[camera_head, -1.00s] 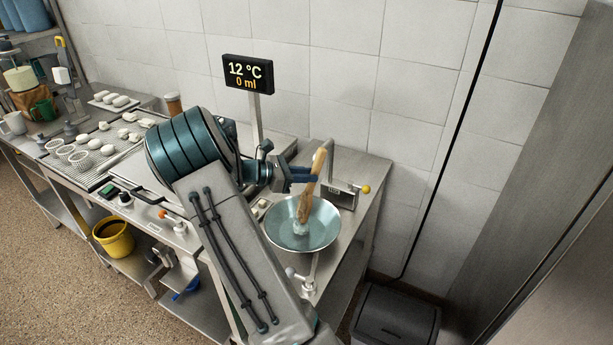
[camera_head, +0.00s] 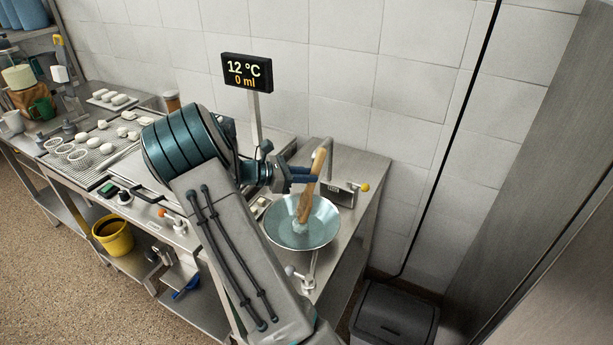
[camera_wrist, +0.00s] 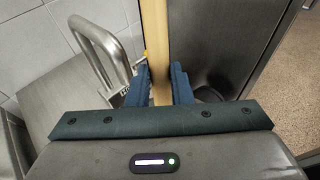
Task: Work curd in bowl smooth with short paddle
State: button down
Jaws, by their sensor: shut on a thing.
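The short wooden paddle (camera_head: 312,187) stands steeply tilted, its lower end down in the shallow metal bowl (camera_head: 328,232) at the right end of the bench. My gripper (camera_head: 307,178) is shut on the paddle's upper part, above the bowl. In the wrist view the paddle's handle (camera_wrist: 159,50) runs up between the two blue fingers (camera_wrist: 160,88), touching both. A small pale lump (camera_head: 301,226), likely curd, sits at the paddle's foot in the bowl. How smooth it is cannot be made out.
A curved metal spout (camera_head: 328,158) rises behind the bowl. A display (camera_head: 247,73) reads 12 °C and 0 ml. White pieces and perforated baskets (camera_head: 78,156) lie on the left bench. A yellow bucket (camera_head: 113,237) sits below. A dark bin (camera_head: 394,318) stands at the lower right.

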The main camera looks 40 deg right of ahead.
jog(key=shift+w+d, duration=0.1)
jog(key=shift+w, duration=0.25)
jog(key=shift+s, duration=0.15)
jog(key=shift+s+a+r, duration=0.1)
jog(key=shift+s+a, duration=0.2)
jog(key=shift+s, duration=0.4)
jog(key=shift+w, duration=0.1)
jog(key=shift+w+d+p, duration=0.3)
jog(key=shift+w, duration=0.45)
jog(key=shift+s, duration=0.15)
